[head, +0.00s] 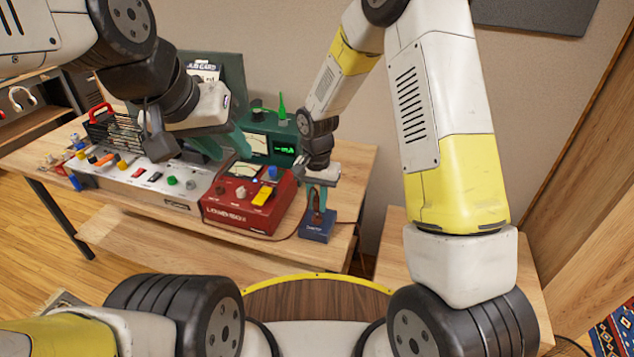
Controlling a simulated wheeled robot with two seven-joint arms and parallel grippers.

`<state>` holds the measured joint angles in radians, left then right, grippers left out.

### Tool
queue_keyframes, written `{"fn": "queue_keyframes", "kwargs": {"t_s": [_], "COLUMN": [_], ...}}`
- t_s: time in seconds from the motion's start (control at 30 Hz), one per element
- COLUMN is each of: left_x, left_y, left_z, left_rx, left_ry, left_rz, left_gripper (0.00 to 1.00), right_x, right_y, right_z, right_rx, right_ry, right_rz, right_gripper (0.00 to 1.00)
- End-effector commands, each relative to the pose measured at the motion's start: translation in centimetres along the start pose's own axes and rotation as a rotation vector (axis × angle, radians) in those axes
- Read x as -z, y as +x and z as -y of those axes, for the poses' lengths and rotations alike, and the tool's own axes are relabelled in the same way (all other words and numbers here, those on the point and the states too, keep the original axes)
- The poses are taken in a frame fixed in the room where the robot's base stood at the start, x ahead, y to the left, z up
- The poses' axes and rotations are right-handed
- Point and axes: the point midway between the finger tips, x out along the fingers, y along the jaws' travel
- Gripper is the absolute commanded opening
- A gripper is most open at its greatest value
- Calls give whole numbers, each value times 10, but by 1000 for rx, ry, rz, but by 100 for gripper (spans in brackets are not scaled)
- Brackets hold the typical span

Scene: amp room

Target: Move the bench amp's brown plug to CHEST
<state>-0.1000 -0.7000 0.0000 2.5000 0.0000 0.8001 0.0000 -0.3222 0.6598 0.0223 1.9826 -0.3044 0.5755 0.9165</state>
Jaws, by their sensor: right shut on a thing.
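My right gripper (318,208) points down at a small dark blue box (318,230) at the bench's right front. It is shut on a brown piece (316,199), which looks like the brown plug; its lower end meets the top of the box, and I cannot tell whether it is seated there. The red amp (248,201), with dials, a yellow switch and a blue knob, stands just left of the box. I cannot read a CHEST label.
A long grey panel (140,183) with coloured knobs and plugs lies left of the red amp. A green metered unit (272,137) stands behind, and a black wire basket (112,131) at the back left. A thin cable (290,236) runs along the bench front.

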Motion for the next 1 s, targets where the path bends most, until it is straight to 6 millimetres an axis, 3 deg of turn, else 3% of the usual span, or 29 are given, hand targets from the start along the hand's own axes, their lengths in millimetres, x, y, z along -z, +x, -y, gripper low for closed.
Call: {"fn": "queue_keyframes", "kwargs": {"t_s": [1.0], "left_x": [0], "left_y": [0], "left_z": [0], "left_rx": [0], "left_ry": [0], "left_rz": [0], "left_gripper": [36], "right_x": [0], "right_y": [16], "right_z": [0], "right_rx": [0], "right_ry": [0], "right_rz": [0], "right_gripper": [0]}}
